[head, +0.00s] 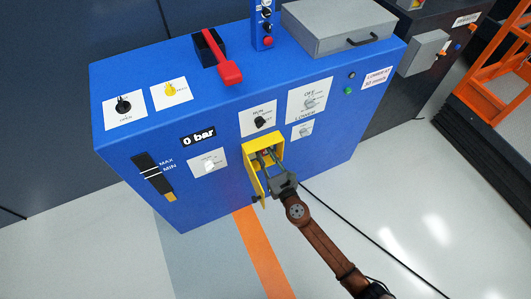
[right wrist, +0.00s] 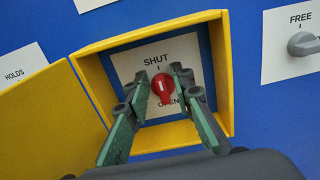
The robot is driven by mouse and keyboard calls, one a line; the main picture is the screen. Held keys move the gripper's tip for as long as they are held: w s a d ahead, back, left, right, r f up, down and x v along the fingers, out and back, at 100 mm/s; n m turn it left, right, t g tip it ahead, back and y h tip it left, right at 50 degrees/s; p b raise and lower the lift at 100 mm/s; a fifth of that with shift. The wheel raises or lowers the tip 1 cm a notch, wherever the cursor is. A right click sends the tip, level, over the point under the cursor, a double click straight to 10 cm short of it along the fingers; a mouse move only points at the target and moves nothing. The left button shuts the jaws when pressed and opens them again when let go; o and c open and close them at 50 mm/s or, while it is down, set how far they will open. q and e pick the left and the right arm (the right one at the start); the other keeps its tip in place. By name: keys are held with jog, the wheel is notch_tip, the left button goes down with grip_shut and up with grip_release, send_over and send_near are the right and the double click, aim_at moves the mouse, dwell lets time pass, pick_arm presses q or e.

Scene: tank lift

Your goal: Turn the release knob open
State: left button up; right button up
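The release knob (right wrist: 163,88) is a small red knob with a white line, on a white plate inside a yellow box. The plate reads SHUT above it and OPEN below, partly hidden. The knob's white line looks roughly upright. The yellow box (right wrist: 224,60) has its door (right wrist: 50,115) swung open to the left; the box (head: 248,150) also shows on the blue cabinet's front in the head view. My right gripper (right wrist: 161,84) reaches into the box, its green-padded fingers apart on either side of the knob. Whether they touch it is unclear. My left gripper is not in view.
The blue cabinet (head: 225,185) carries other knobs, a red lever (head: 229,72), a 0 bar display (head: 199,136) and a MAX/MIN gauge (head: 153,175). A FREE knob (right wrist: 303,43) sits right of the box. A black cable crosses the open floor at right.

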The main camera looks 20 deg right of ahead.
jog(key=shift+d, duration=0.1)
grip_shut()
